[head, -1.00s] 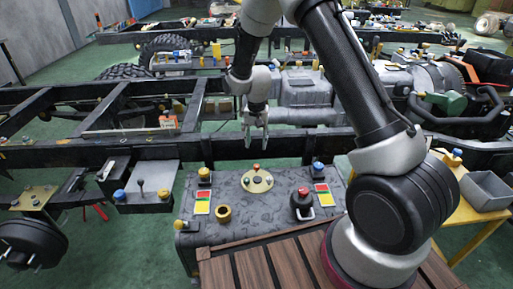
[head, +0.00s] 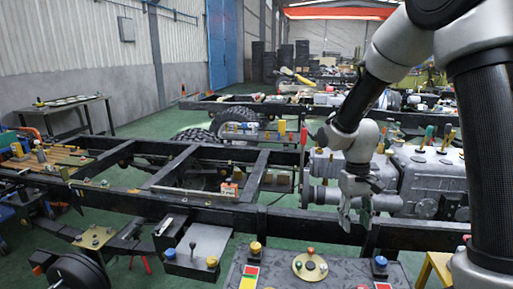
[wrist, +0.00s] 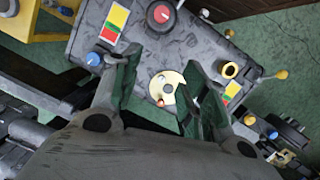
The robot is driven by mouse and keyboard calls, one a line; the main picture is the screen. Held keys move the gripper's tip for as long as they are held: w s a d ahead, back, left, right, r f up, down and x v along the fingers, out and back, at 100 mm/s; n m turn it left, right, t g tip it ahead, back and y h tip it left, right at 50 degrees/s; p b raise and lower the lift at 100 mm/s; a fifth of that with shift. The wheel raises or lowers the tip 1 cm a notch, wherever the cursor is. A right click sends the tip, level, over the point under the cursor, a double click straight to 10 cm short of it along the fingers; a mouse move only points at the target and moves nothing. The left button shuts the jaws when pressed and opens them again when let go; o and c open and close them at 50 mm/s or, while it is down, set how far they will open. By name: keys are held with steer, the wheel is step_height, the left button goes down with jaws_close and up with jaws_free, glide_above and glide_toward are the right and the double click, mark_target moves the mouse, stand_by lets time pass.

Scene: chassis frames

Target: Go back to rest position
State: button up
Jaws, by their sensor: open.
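My gripper (head: 356,217) hangs from my arm in the right half of the head view, in front of the black chassis frame and above the near side of it. It is open and empty. In the wrist view its two fingers (wrist: 160,92) stand apart over the dark grey panel (wrist: 205,50). The round cream plate with small knobs (wrist: 167,88) shows between the fingers, with a gap below them. No object is held.
The black chassis frame (head: 262,217) runs across the head view, with a grey engine block (head: 425,175) at right. The control panel (head: 345,268) lies in front. A tool table (head: 72,112) and a wooden bench (head: 45,158) stand left. Green floor (head: 140,128) lies behind the frame.

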steer(key=s+d+r+t, duration=0.3)
steer(key=s+d+r, duration=0.1)
steer(key=s+r, duration=0.5)
steer(key=s+d+r+t, duration=0.3)
steer(key=s+d+r, duration=0.1)
steer(key=s+r, duration=0.5)
steer(key=shift+d+r+m+t, duration=0.15)
steer(key=shift+r+m+t, duration=0.15)
